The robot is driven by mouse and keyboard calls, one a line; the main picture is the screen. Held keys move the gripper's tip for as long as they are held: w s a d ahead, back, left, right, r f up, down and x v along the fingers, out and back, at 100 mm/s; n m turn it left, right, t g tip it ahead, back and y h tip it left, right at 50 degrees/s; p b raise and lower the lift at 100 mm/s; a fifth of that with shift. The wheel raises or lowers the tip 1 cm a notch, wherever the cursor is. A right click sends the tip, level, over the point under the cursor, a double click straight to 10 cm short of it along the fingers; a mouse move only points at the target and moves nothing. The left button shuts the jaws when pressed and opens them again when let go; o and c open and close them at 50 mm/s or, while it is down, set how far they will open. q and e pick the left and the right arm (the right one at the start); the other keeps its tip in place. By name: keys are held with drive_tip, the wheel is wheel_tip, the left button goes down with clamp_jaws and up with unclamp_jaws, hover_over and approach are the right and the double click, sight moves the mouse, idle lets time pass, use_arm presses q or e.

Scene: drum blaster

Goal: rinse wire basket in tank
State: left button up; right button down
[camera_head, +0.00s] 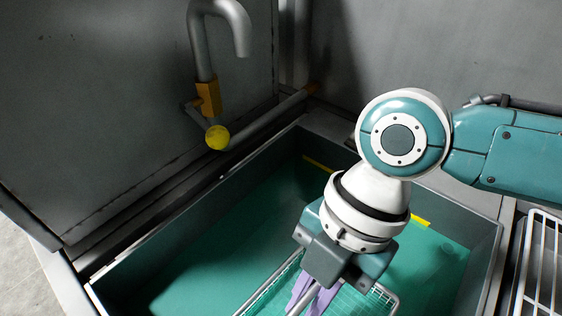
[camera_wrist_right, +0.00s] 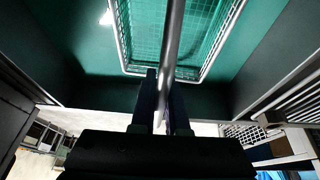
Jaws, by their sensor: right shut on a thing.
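The wire basket (camera_head: 350,302) is a grey frame with fine mesh, inside the outline of the tank (camera_head: 487,262) at the bottom of the head view. It also shows at the top of the right wrist view (camera_wrist_right: 205,45). My right gripper (camera_head: 309,294) comes down over the basket and is shut on its grey rod handle, which runs up between the fingers in the wrist view (camera_wrist_right: 168,90). A purple piece shows beside the rod; I cannot tell what it is. The tank holds a teal surface (camera_head: 205,255). I cannot tell how deep the basket sits. My left gripper is out of view.
A grey curved faucet (camera_head: 200,55) with a yellow knob (camera_head: 217,137) stands behind the tank at the left. Grey panels rise behind. A white wire rack (camera_head: 540,275) stands right of the tank. Yellow strips (camera_head: 421,220) mark the tank walls. The tank's left part is clear.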

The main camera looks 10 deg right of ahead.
wheel_tip(320, 180, up, 21)
drive_tip(key=p, duration=1.8)
drive_tip(key=shift+f, duration=0.15)
idle(0.3)
